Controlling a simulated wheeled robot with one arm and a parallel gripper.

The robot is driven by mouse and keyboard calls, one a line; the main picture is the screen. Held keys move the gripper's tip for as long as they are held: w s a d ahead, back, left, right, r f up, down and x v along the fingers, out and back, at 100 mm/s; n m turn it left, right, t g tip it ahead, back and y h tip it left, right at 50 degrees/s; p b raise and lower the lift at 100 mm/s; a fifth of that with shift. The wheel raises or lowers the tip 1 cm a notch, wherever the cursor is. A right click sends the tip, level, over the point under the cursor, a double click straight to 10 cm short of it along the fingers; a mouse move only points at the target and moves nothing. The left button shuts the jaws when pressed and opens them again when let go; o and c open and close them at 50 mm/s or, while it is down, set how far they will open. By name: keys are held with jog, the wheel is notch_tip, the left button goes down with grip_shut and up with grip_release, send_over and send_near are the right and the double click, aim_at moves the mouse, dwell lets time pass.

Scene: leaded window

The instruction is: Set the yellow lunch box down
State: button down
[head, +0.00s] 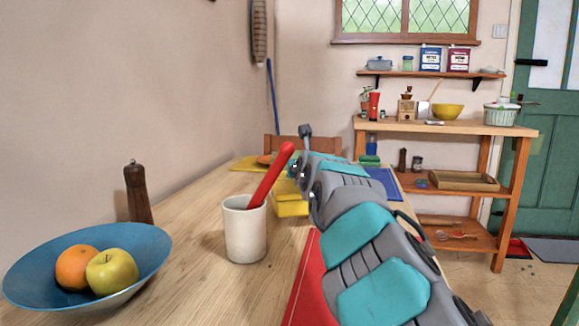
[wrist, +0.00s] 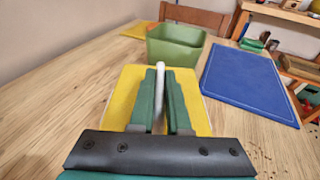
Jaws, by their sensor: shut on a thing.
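The yellow lunch box (wrist: 122,98) is below my gripper (wrist: 161,78) in the wrist view. The green fingers are shut on its pale handle (wrist: 161,69), which runs between them. In the head view the lunch box (head: 291,207) shows over the wooden table, left of my arm, which hides part of it. I cannot tell whether its underside touches the table. My gripper is mostly hidden behind my arm in the head view.
A green container (wrist: 175,46) stands just beyond the lunch box, with a blue mat (wrist: 250,82) to the right. A white cup (head: 245,232) with a red-handled utensil, a blue bowl (head: 140,245) of fruit and a red mat (head: 305,285) are nearer. Bare table (wrist: 60,90) lies left.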

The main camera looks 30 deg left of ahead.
jog(key=shift+w+a+p, duration=0.2)
jog(key=shift+a+p, duration=0.2)
jog(key=shift+a, duration=0.2)
jog(key=shift+w+a+p, duration=0.2)
jog(key=shift+a+p, duration=0.2)
jog(key=shift+a, duration=0.2)
notch_tip(320, 180, down, 4)
jog(key=b, duration=0.3)
jog(key=shift+r, duration=0.15)
jog(key=c, duration=0.9)
grip_release()
jog(key=shift+d, duration=0.1)
